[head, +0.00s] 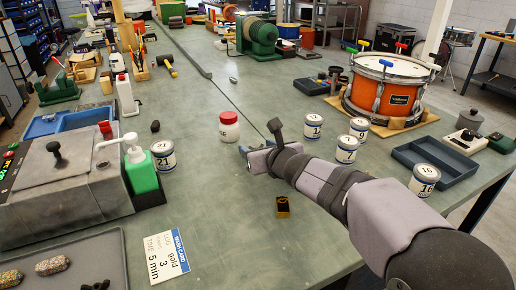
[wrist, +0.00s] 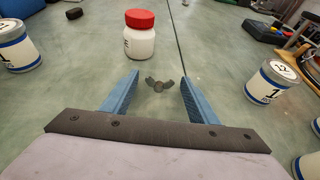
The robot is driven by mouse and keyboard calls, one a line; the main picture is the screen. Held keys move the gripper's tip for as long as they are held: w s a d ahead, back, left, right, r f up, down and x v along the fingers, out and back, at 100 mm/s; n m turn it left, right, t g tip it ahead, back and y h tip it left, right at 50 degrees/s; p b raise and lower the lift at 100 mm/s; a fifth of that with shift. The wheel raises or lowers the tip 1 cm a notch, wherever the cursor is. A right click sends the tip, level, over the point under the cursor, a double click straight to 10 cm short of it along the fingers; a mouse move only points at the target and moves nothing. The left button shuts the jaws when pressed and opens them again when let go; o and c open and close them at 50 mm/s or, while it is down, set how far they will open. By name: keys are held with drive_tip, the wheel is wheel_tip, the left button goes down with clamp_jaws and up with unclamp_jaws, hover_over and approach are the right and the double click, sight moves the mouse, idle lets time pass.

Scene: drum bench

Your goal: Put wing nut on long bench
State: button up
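The wing nut (wrist: 158,86), small, dark grey and two-winged, shows in the wrist view on the grey-green bench top, between my fingers. My gripper (wrist: 160,76) is open, with one blue finger on each side of the wing nut and a visible gap to both. I cannot tell how high the fingertips are above the bench. In the head view my gripper (head: 243,151) is low over the middle of the long bench (head: 215,195). The wing nut cannot be made out there; my gripper seems to hide it.
A red-lidded white jar (head: 229,127) stands just beyond my gripper. Several labelled cans, including can 21 (head: 164,156), stand around it. A blue-grey tray (head: 436,164) and an orange drum (head: 385,88) are to the right. A small yellow-black block (head: 283,207) lies nearer. Bare bench lies left of my arm.

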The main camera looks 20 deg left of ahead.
drive_tip(key=v, duration=0.6)
drive_tip(key=shift+a+r+p, duration=0.25)
drive_tip(key=shift+r+p, duration=0.15)
drive_tip(key=shift+s+d+r, duration=0.2)
drive_tip(key=shift+s+d, duration=0.15)
drive_tip(key=shift+s, duration=0.15)
drive_tip(key=shift+o, duration=0.5)
drive_tip(key=shift+d+f, duration=0.4)
drive_tip(key=shift+f, duration=0.05)
drive_tip(key=shift+x, duration=3.7)
drive_tip(key=shift+a+r, duration=0.1)
drive_tip(key=c, duration=1.1)
